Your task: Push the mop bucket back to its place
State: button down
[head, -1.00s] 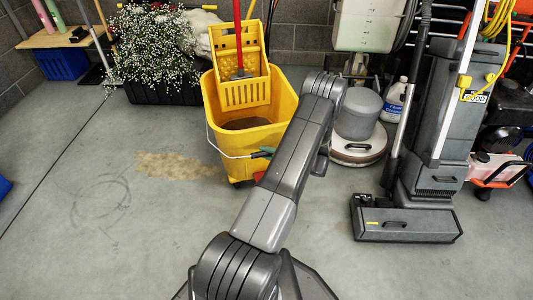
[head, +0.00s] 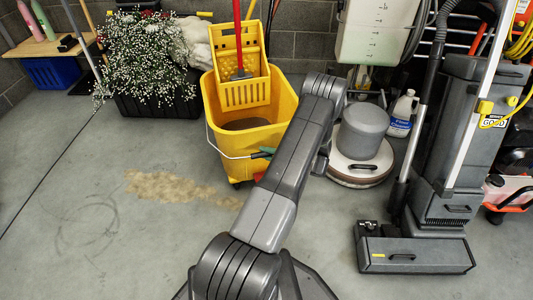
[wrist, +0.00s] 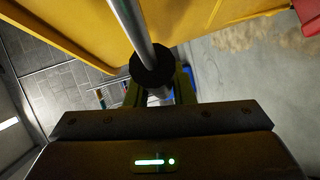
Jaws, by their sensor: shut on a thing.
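The yellow mop bucket (head: 222,122) stands on the floor just ahead of me, with a yellow wringer (head: 245,92) on top and a red mop handle (head: 238,35) rising from it. Its thin wire handle (head: 228,156) hangs at the near side. My arm covers the bucket's right side and hides most of my gripper in the head view. In the wrist view my gripper (wrist: 160,95) is shut on a metal bar with a black sleeve (wrist: 150,66), apparently the bucket's handle. The bucket's yellow wall (wrist: 215,14) is close beyond it.
A round floor polisher (head: 362,140) and a white jug (head: 402,115) stand right of the bucket. A grey upright machine (head: 415,253) is further right. A flowering planter (head: 150,60) is behind left. A tan stain (head: 165,186) marks open floor at left.

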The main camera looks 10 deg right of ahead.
jog(key=shift+w+d+r, duration=0.1)
jog(key=shift+w+d, duration=0.15)
jog(key=shift+w, duration=0.05)
jog(key=c, duration=1.3)
grip_release()
jog(key=shift+o, duration=0.2)
jog(key=shift+s, duration=0.1)
jog(key=p+v, duration=0.3)
jog(key=v, duration=1)
jog(key=shift+s+d, duration=0.2)
jog(key=shift+s, duration=0.05)
jog(key=shift+a, duration=0.1)
jog(key=b+x, duration=0.3)
jog(key=x, duration=1.1)
